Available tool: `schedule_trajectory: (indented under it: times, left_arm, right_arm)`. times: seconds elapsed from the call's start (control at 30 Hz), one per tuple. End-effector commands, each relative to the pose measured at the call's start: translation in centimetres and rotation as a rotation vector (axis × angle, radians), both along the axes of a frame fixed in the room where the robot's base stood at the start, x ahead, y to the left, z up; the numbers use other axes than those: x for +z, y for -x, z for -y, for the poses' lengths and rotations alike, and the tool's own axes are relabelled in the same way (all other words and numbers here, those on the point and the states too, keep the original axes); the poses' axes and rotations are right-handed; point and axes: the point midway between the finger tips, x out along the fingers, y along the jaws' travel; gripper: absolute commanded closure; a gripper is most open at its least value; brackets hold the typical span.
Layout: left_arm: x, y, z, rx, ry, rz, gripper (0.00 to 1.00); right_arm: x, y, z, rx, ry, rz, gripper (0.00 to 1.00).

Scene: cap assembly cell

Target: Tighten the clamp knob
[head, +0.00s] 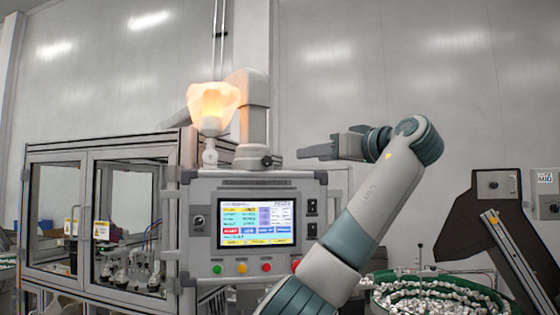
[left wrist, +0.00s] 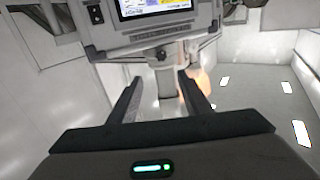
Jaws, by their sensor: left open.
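The clamp knob (head: 267,161) is a small dark round knob on the grey collar at the foot of the post, just above the control panel (head: 205,215). In the left wrist view the picture is upside down, and the knob (left wrist: 161,55) shows small on the collar beyond the fingers. My left gripper (head: 303,152) is open and empty, to the right of the knob with its fingers pointing left at the post. A gap separates them. In the left wrist view its two dark fingers (left wrist: 159,82) stand apart with the post between them in the picture. My right gripper is not in view.
A glowing orange lamp (head: 212,108) stands left of the post (head: 252,125). A glazed machine enclosure (head: 100,157) is at the left. A green-rimmed bowl (head: 440,280) of small white parts and a dark slanted chute (head: 495,225) are at the right. The space above my gripper is clear.

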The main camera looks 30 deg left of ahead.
Motion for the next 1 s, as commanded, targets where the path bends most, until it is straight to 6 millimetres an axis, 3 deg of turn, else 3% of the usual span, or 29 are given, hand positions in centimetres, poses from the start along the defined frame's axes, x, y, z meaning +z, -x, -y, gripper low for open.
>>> schedule_trajectory:
  times: [0.37, 0.57, 1.0]
  left_arm:
    - [0.0, -0.1, -0.1, 0.0, 0.0, -0.001, 0.56]
    - [0.2, -0.5, -1.2, 0.001, 0.0, -0.001, 0.56]
    - [0.4, -3.1, -7.7, 0.003, 0.0, -0.003, 0.56]
  right_arm:
    - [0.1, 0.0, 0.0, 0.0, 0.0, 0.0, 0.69]
    - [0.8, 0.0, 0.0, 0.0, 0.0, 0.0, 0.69]
    - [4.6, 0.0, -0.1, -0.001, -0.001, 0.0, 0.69]
